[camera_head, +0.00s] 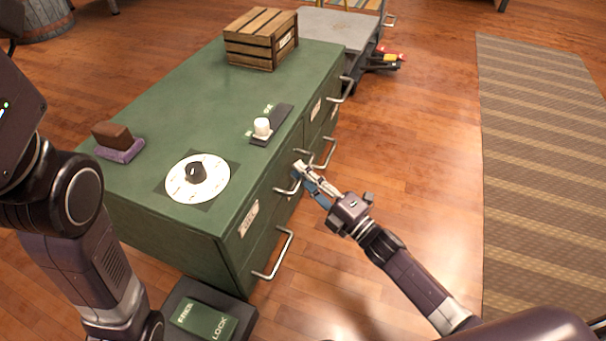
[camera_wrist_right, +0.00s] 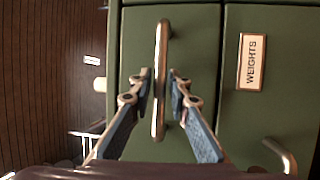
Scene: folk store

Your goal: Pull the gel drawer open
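The green cabinet (camera_head: 150,210) has several drawers with metal bar handles on its right side. My right gripper (camera_head: 304,172) is at the drawer fronts, near the middle handles. In the right wrist view, its two fingers (camera_wrist_right: 161,75) are apart, one on each side of a bar handle (camera_wrist_right: 161,110) on a green drawer front (camera_wrist_right: 195,50). I cannot tell whether they touch it. That drawer looks shut, and I see no readable label on it. The neighbouring drawer front carries a "WEIGHTS" label (camera_wrist_right: 252,62). My left arm shows at the left; its gripper is out of view.
On the cabinet top are a wooden crate (camera_head: 253,50), a white dial plate (camera_head: 183,186) with a dark knob, a white knob (camera_head: 262,127) and a brown block (camera_head: 112,135). A striped rug (camera_head: 540,150) lies right.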

